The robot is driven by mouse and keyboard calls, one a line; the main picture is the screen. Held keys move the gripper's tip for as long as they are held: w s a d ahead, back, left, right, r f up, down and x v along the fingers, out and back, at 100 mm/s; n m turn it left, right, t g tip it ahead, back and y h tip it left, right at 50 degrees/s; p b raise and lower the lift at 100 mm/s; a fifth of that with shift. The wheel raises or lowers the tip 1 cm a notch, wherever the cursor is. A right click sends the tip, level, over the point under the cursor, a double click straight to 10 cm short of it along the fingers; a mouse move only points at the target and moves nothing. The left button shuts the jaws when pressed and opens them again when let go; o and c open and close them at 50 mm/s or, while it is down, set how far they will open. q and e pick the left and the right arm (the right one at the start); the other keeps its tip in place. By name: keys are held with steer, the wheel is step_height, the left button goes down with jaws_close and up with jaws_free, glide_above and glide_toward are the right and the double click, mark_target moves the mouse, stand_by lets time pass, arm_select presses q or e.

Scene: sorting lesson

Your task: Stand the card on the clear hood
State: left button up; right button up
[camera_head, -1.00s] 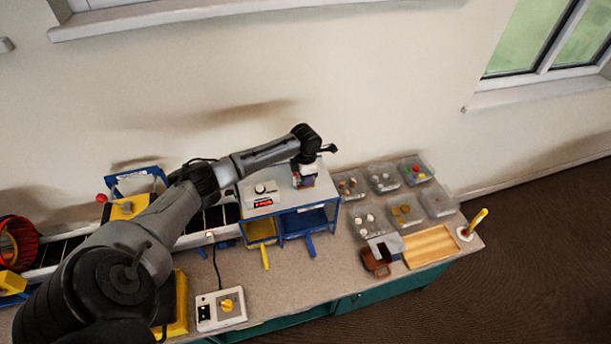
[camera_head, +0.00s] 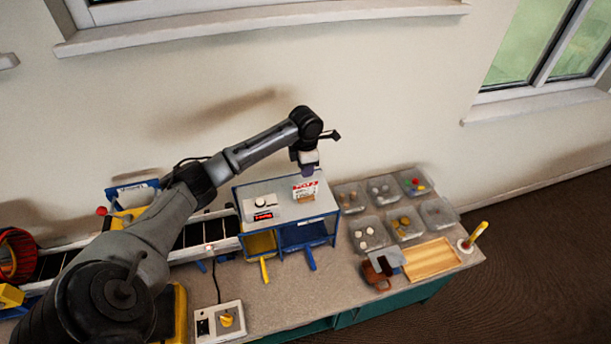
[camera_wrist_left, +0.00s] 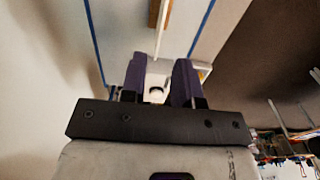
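The card (camera_head: 306,190), white with red print and a brown block at its foot, stands on top of the blue-framed clear hood (camera_head: 285,211), towards its right side. My left gripper (camera_head: 308,171) is just above the card, apart from it as far as I can tell. In the left wrist view, its two purple fingers (camera_wrist_left: 160,80) are spread with nothing held between them. The card shows there edge-on as a thin white strip (camera_wrist_left: 163,28) beyond the fingertips, on the hood top. My right gripper is in neither view.
A dial and red display (camera_head: 262,209) are on the left of the hood. Several clear tubs (camera_head: 369,233) lie to the right, with a wooden tray (camera_head: 431,259) in front. A control box (camera_head: 219,321) lies at the front. The wall is behind.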

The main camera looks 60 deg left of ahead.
arm_select(q)
steer(key=shift+r, duration=0.45)
steer(key=s+d+f+m, duration=0.5)
steer(key=d+f+m, duration=0.3)
steer(key=d+m, duration=0.3)
steer(key=s+d+f+m, duration=0.6)
steer(key=d+f+m, duration=0.2)
steer(key=d, duration=0.4)
steer(key=s+d+r+m+t, duration=0.1)
steer(key=s+d+m, duration=0.4)
steer(key=s+m, duration=0.3)
steer(key=s+d+r+m+t, duration=0.2)
steer(key=s+d+m, duration=0.4)
steer(key=s+m, duration=0.2)
steer(key=shift+s+d+r+t, duration=0.15)
steer(key=shift+d+r+t, duration=0.1)
steer(key=shift+r+t, duration=0.05)
